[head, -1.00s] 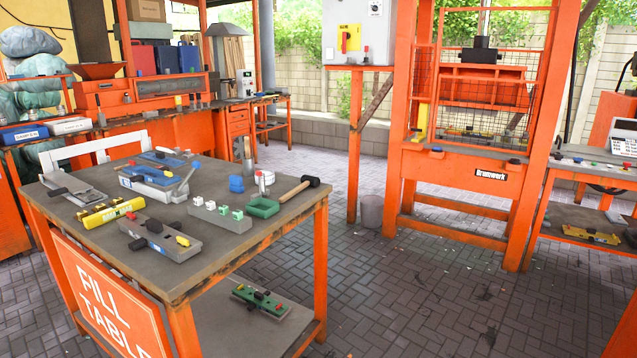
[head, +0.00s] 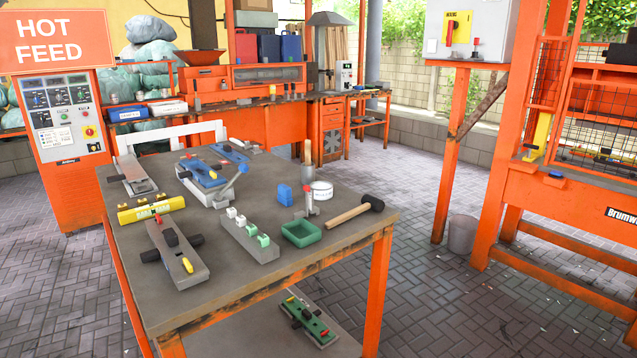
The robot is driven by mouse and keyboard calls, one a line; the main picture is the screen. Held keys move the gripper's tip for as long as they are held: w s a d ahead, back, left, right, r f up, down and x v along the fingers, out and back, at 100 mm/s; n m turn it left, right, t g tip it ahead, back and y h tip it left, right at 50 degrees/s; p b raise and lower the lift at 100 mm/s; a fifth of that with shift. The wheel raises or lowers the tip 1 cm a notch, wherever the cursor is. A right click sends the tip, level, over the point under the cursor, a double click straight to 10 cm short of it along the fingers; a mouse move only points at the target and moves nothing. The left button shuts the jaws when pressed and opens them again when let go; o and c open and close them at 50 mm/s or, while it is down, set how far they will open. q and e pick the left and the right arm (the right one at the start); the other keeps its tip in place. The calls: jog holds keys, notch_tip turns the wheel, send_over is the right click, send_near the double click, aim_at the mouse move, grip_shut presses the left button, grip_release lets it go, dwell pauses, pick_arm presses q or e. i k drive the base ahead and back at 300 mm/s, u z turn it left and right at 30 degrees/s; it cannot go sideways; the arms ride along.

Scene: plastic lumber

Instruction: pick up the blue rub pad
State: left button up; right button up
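A small blue block (head: 284,194), which looks like the blue rub pad, stands on the grey top of the orange-framed table (head: 225,280). It sits just left of a white round tin (head: 322,190) and behind a green tray (head: 301,233). Nothing covers it from this side. Neither of my grippers shows in the head view.
A mallet (head: 355,212) lies right of the tray. A grey block with white and green pegs (head: 249,236), a yellow bar (head: 151,209), a grey lever fixture (head: 177,255) and a blue-topped clamp (head: 205,177) share the table. Paved floor (head: 440,300) is open to the right.

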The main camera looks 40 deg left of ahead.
aim_at(285, 195)
jog(key=i, duration=3.25)
jog(key=u, duration=2.8)
